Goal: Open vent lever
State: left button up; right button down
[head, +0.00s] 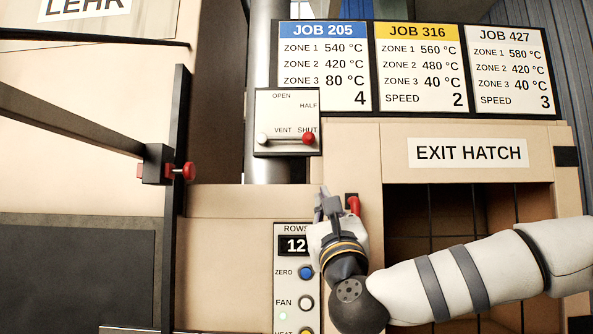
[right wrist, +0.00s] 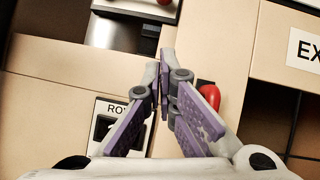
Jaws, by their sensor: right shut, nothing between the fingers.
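The vent lever (head: 286,139) is on a white plate (head: 288,105) marked OPEN, HALF and SHUT, with VENT beside the lever. It lies level, with its pale pivot at the left and its red knob (head: 308,138) at the SHUT mark. In the right wrist view the red knob (right wrist: 163,2) is cut off by the top edge. My right gripper (head: 328,198) is below the plate, apart from the lever. Its purple fingers (right wrist: 162,85) are together and empty. My left gripper is not in view.
A red handle (head: 353,204) stands close to the right of my right gripper. A ROWS panel (head: 290,260) with buttons is below left. The EXIT HATCH opening (head: 425,210) is at the right, partly behind my arm. Job cards (head: 422,67) hang above. A dark bar (head: 70,120) crosses at left.

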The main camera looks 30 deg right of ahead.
aim_at(286, 139)
jog(key=shift+s+a+r, duration=0.1)
jog(key=shift+s+r, duration=0.15)
jog(key=x, duration=0.4)
jog(key=r+x, duration=0.1)
jog(key=x, duration=0.3)
jog(key=s+a+r+x, duration=0.1)
jog(key=x, duration=0.3)
jog(key=shift+w+r, duration=0.2)
jog(key=shift+r, duration=0.15)
jog(key=shift+w, duration=0.1)
